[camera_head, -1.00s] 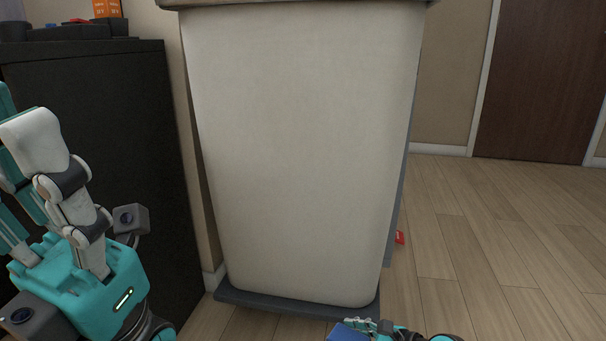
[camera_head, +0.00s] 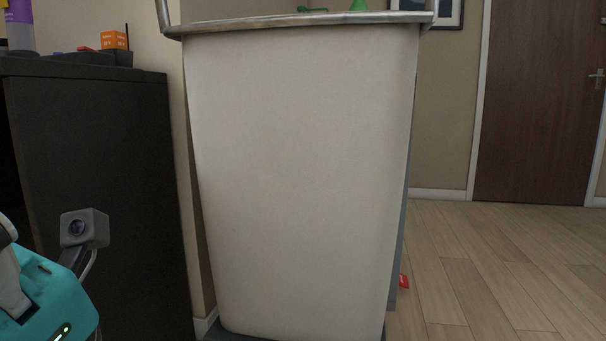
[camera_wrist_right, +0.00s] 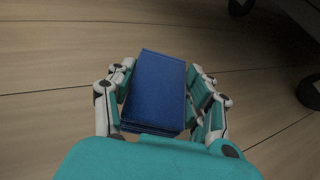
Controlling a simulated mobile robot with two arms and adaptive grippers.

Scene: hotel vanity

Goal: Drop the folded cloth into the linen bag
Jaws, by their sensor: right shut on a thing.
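The linen bag (camera_head: 300,170) is a tall cream hamper with a metal rim, standing upright in the middle of the head view. Its inside is hidden from this height. In the right wrist view, a folded blue cloth (camera_wrist_right: 155,92) sits between the fingers of my right gripper (camera_wrist_right: 162,88), which is shut on it above the wooden floor. The right gripper is out of the head view. My left gripper is only partly seen at the lower left edge of the head view (camera_head: 12,290), and its fingertips are cut off.
A black cabinet (camera_head: 100,190) stands left of the bag, with an orange box (camera_head: 114,40) and a purple-labelled bottle (camera_head: 20,25) on top. A small red item (camera_head: 404,281) lies on the floor right of the bag. Open wooden floor (camera_head: 500,270) extends to the right. Dark wheels (camera_wrist_right: 312,90) show in the wrist view.

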